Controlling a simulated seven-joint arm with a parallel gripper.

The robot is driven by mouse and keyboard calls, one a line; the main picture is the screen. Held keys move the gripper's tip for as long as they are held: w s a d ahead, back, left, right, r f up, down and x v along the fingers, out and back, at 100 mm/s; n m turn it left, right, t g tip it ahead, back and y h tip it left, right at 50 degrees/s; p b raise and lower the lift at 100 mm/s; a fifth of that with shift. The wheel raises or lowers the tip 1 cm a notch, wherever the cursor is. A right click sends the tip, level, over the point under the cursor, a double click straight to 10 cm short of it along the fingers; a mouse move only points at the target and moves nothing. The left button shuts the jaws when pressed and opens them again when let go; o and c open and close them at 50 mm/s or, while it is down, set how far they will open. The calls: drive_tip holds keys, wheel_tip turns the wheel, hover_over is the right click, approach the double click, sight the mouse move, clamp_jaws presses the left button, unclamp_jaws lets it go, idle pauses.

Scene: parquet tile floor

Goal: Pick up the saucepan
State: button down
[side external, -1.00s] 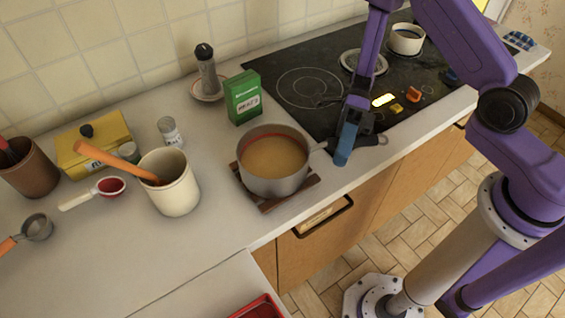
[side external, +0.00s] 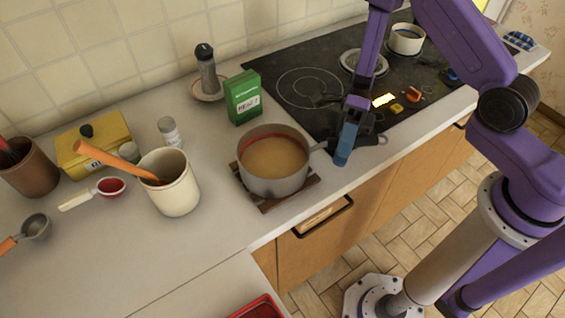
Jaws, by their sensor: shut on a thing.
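The grey saucepan (side external: 273,182), with tan contents and a reddish inner rim, sits upright on a dark wooden trivet (side external: 290,200) on the counter. Its handle points right toward the cooktop. My gripper (side external: 346,148) is at the handle, right of the pan body, and is shut on it.
A green box (side external: 243,97) stands just behind the pan. A cream crock (side external: 170,185) with an orange-handled utensil stands to its left. The black cooktop (side external: 300,90) behind right holds a small pot (side external: 406,39) and small colourful items. The counter's front edge is close.

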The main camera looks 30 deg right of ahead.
drive_tip(key=shift+r, duration=0.2)
wheel_tip(320, 180, up, 10)
idle(0.8)
drive_tip(key=shift+f, duration=0.15)
idle(0.6)
